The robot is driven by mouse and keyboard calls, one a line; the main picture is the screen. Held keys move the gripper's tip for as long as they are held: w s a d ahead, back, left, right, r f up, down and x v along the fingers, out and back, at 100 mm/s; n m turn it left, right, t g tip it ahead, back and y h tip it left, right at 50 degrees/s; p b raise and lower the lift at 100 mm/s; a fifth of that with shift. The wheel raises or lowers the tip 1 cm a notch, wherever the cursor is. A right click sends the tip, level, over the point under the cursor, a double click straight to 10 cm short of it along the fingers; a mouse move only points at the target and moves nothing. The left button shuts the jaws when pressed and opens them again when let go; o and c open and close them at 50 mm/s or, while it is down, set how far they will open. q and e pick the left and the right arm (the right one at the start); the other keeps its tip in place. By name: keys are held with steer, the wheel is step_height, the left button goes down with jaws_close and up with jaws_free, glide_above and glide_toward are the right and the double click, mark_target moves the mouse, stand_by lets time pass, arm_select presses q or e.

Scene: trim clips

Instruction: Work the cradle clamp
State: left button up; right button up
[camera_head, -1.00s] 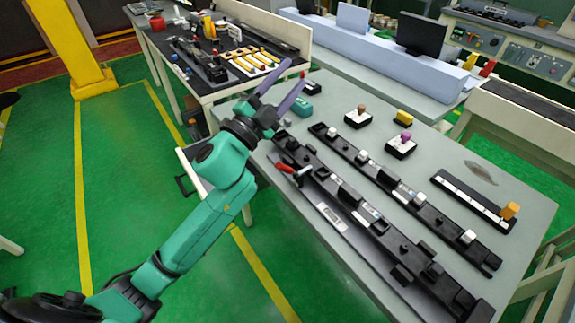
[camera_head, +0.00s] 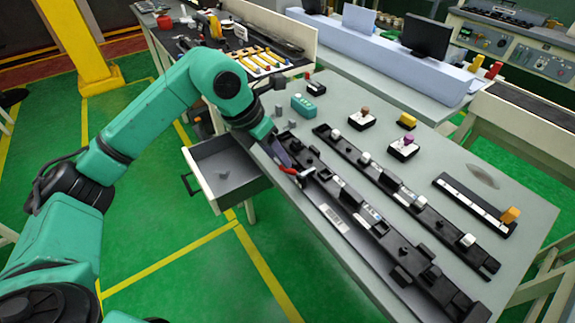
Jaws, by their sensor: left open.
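The cradle clamp's red handle (camera_head: 289,170) is at the near left end of the long black front fixture (camera_head: 385,240) on the grey table. My left gripper (camera_head: 284,160) points down at this end of the fixture, right beside the red handle. Its purple-grey fingers are open and partly hidden by the wrist and fixture. I cannot tell whether they touch the handle. My right gripper is not in view.
A second black rail (camera_head: 400,192) with white rollers lies behind the fixture. A teal box (camera_head: 304,107), button blocks (camera_head: 403,148) and a strip with an orange block (camera_head: 510,215) stand farther back. An open drawer (camera_head: 228,180) sticks out under the table's left end.

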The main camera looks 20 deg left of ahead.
arm_select(q)
steer(key=p+x, duration=0.1)
steer(key=x, duration=0.6)
jaws_close()
steer(key=shift+r, duration=0.1)
stand_by(1.0)
